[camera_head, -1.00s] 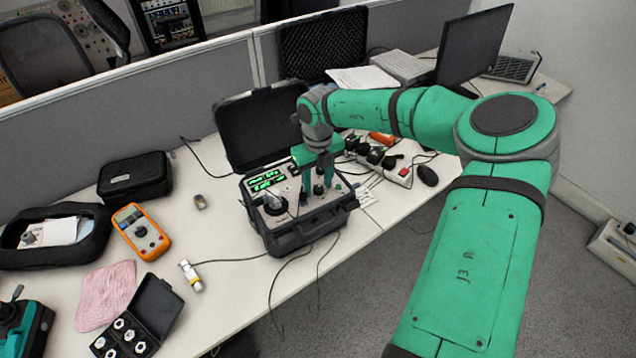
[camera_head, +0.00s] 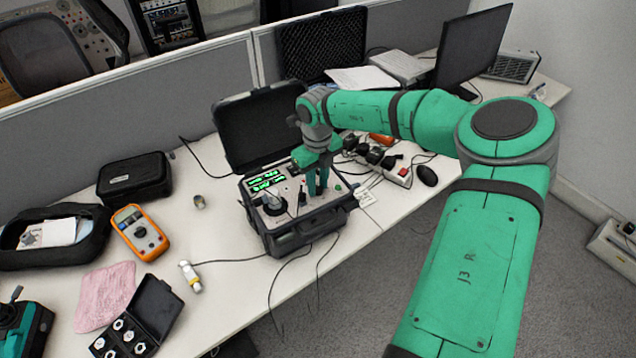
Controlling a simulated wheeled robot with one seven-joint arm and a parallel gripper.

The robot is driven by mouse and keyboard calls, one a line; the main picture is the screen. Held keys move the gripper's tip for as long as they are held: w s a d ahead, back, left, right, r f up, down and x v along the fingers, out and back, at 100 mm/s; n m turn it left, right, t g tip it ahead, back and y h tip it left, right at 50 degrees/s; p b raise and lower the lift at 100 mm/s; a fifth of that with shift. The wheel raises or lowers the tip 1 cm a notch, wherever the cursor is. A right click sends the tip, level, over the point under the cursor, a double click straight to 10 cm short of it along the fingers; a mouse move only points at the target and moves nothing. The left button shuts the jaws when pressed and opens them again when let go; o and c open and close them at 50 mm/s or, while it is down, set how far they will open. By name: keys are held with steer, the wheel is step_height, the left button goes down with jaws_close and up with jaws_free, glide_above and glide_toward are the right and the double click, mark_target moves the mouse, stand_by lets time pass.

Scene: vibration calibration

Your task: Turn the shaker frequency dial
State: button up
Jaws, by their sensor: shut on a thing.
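The shaker control unit (camera_head: 291,240) sits in an open black hard case on the white desk, with its lid raised behind. Its panel has a lit green display (camera_head: 266,180), a round shaker head (camera_head: 273,204) at the left and several small knobs and sockets. My gripper (camera_head: 317,190) points down over the right part of the panel, its green fingers close together and shut on the frequency dial. The dial is mostly hidden between the fingers, so its angle cannot be read.
A power strip (camera_head: 402,177) with plugs and cables lies right of the case, near a black mouse (camera_head: 427,176). An orange multimeter (camera_head: 140,231), a black pouch (camera_head: 134,178) and a pink cloth (camera_head: 105,296) lie left. Cables hang over the front desk edge.

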steer(key=n, duration=0.4)
steer(key=shift+s+d, duration=0.1)
steer(key=n, duration=0.8)
steer(key=shift+n, duration=0.3)
jaws_close()
steer(key=n, duration=0.3)
steer(key=shift+n, duration=0.7)
stand_by(0.3)
